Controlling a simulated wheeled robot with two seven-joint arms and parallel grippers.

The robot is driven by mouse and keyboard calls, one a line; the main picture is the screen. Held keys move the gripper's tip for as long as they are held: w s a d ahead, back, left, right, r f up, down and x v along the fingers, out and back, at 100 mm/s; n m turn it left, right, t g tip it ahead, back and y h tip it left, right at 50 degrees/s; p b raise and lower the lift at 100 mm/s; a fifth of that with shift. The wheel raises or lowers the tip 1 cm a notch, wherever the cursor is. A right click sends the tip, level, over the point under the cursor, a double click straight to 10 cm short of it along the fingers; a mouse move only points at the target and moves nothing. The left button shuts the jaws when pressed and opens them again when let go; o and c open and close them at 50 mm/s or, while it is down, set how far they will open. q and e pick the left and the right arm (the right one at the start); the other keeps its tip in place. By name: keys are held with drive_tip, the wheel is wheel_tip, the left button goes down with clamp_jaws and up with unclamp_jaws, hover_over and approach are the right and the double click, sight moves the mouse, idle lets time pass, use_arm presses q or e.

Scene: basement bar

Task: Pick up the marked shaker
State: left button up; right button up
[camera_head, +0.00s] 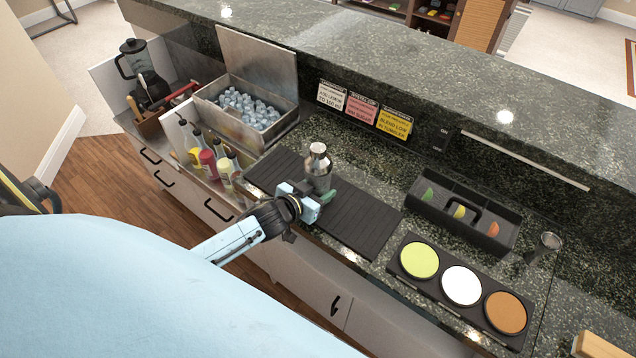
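A steel shaker (318,165) with a rounded cap stands upright on the dark ribbed bar mat (362,224). I cannot make out a clear mark on it. My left gripper (322,194), with a light blue body and a dark arm, is at the shaker's lower part, on the near side. It hides the shaker's base. The fingers are small and dark here, and I cannot tell whether they are closed on the shaker or only around or beside it. My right gripper is not in view.
Several bottles (208,162) and an open steel ice bin (238,127) stand left of the mat. A black garnish caddy (478,207), a tray with coloured discs (461,285) and a small metal cup (546,245) are to the right. A raised counter (400,65) runs behind.

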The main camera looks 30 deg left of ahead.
sight(311, 167)
use_arm(q)
wheel_tip(311, 167, up, 10)
drive_tip(key=shift+p, duration=0.8)
drive_tip(key=s+d+r+n+y+b, duration=0.1)
drive_tip(key=s+d+r+b, duration=0.3)
drive_tip(key=d+b, duration=0.5)
drive_tip(key=s+b, duration=0.1)
drive_tip(key=b, duration=0.2)
drive_tip(key=shift+s, duration=0.35)
drive_tip(key=shift+d, duration=0.1)
